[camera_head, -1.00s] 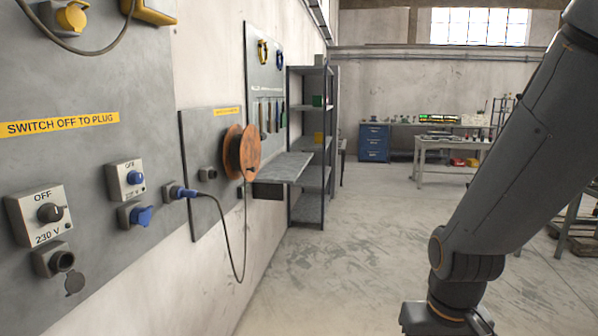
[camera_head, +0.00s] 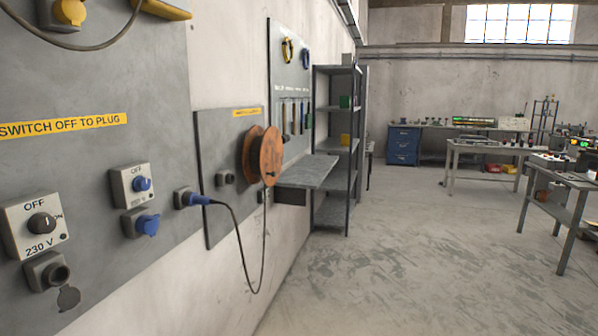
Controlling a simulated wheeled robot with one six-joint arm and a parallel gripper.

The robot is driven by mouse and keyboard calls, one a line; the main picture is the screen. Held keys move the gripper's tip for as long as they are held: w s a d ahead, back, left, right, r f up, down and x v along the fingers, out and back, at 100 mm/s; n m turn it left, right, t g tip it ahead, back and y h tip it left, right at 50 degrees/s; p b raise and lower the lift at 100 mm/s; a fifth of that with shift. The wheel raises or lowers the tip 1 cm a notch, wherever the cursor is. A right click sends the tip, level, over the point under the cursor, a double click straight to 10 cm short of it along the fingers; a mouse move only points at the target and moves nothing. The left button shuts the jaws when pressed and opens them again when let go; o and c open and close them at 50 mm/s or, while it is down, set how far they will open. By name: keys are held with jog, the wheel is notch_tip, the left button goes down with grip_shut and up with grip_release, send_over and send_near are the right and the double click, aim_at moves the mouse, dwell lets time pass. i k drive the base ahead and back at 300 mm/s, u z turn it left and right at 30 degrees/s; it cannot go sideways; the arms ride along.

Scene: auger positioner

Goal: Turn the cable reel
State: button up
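The cable reel (camera_head: 264,156) is an orange-brown spool with two round flanges, mounted on a grey wall panel (camera_head: 222,215) left of the middle. A small dark knob or handle shows on its outer flange. A dark cable (camera_head: 240,262) hangs in a loop from near the reel to a blue plug (camera_head: 195,199) in a wall socket. My gripper and arm are out of the picture, so the gripper's state is hidden.
A grey wall shelf (camera_head: 308,173) juts out just right of the reel, before a metal rack (camera_head: 350,150). Switch boxes (camera_head: 36,224) and sockets line the near wall on the left. Workbenches (camera_head: 480,147) stand far right. The floor (camera_head: 400,270) is clear.

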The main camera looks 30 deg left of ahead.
aim_at(271, 151)
jog(key=z, duration=0.05)
jog(key=i, duration=1.8)
jog(key=u, duration=0.5)
jog(key=i, duration=1.15)
jog(key=u, duration=1.8)
jog(key=i, duration=0.8)
jog(key=u, duration=0.7)
